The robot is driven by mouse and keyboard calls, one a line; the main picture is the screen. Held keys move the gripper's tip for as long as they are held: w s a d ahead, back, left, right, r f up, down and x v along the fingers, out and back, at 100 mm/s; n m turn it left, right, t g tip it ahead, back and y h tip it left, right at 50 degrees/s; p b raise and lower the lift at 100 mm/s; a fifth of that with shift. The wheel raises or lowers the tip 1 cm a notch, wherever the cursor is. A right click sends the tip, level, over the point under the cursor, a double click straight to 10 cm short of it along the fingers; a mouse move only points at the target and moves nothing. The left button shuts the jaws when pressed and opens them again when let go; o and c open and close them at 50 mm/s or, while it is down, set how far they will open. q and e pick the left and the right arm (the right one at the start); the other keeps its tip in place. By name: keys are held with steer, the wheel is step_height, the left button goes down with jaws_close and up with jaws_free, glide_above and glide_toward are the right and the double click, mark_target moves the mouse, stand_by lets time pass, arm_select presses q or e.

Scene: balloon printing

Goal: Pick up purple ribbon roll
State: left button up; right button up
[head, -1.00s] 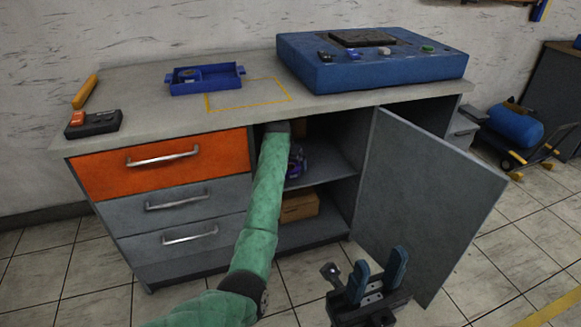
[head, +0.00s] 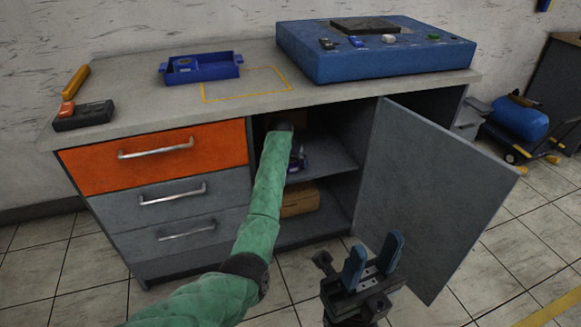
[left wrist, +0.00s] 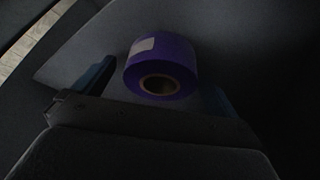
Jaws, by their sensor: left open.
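The purple ribbon roll (left wrist: 176,62) lies on the cabinet's inner shelf, with a pale label on its side and its round core facing my left wrist camera. My left gripper (left wrist: 155,85) is open, with one blue finger on each side of the roll in the left wrist view. I cannot tell whether the fingers touch it. In the head view, the roll shows only as a small dark purple patch (head: 298,160), partly hidden by my green left arm, which reaches inside the cabinet. My right gripper (head: 372,258) is open and empty in front of the cabinet door.
The grey cabinet door (head: 432,195) stands open to the right of the arm. A cardboard box (head: 298,200) sits on the lower level. On the worktop are a blue tray (head: 200,70), a blue machine (head: 375,60) and a dark device with an orange part (head: 84,115).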

arm_select(q)
steer(key=shift+w+f, duration=0.1)
steer(key=shift+f, duration=0.1)
steer(key=shift+c, duration=0.3)
steer(key=c, duration=1)
steer(key=shift+r, duration=0.2)
step_height(320, 180, up, 2)
steer(key=shift+r+p, duration=0.15)
steer(key=shift+p, duration=0.35)
steer(key=shift+r, duration=0.55)
steer(key=w+d, duration=0.1)
steer(key=d, duration=0.4)
steer(key=w+d, duration=0.2)
steer(key=d, duration=0.4)
steer(key=w+d, duration=0.2)
steer(key=d, duration=0.4)
steer(key=shift+w+d+f, duration=0.1)
steer(key=shift+w, duration=0.15)
